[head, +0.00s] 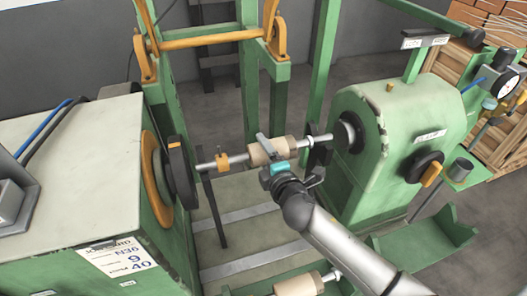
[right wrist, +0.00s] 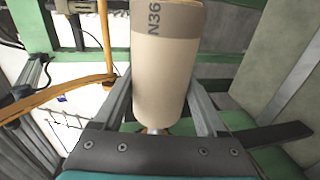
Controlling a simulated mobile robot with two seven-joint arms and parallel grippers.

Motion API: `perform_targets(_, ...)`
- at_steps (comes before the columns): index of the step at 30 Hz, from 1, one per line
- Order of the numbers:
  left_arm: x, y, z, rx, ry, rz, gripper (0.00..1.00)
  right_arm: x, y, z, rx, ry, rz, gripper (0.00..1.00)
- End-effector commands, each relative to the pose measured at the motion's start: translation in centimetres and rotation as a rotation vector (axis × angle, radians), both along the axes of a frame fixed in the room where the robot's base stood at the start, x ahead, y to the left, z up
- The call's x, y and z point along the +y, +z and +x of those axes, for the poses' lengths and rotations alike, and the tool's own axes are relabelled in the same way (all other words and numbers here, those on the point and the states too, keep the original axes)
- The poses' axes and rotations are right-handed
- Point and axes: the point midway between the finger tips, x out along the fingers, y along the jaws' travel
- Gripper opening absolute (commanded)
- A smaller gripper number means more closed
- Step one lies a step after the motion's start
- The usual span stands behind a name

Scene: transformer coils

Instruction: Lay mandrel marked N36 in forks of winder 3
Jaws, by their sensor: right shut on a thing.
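The mandrel (head: 255,153) is a beige tube on a metal shaft. In the right wrist view its tube (right wrist: 165,75) bears the mark N36. My right gripper (head: 272,150) is shut around the tube from above. The shaft runs level between the winder's dark round faceplate (head: 181,172) and the tailstock (head: 400,130). My left gripper is not in view.
A job card (head: 118,258) reading N36, 9, 40 is on the green headstock cabinet (head: 75,185). Another beige mandrel (head: 300,285) lies at the bottom edge. A green frame with an orange bar (head: 210,39) stands behind. Wooden crates (head: 500,145) are at the right.

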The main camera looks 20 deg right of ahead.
Motion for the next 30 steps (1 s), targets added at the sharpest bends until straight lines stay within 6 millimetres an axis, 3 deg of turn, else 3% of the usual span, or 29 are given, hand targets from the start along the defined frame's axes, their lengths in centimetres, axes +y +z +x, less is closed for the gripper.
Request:
perform_targets(6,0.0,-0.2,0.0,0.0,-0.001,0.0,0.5,0.0,0.0,0.1,-0.006,0.001,0.001,0.0)
perform_targets(7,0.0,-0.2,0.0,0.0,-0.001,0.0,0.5,0.0,0.0,0.1,-0.006,0.001,0.001,0.78)
perform_targets(12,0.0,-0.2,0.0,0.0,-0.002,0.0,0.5,0.0,0.0,0.1,-0.004,0.001,0.0,0.97)
perform_targets(23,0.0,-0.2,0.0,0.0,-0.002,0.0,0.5,0.0,-0.3,-0.4,0.004,-0.001,0.0,1.0)
perform_targets(30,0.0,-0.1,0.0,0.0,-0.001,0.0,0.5,-0.2,0.2,-3.3,0.003,0.001,0.001,1.0)
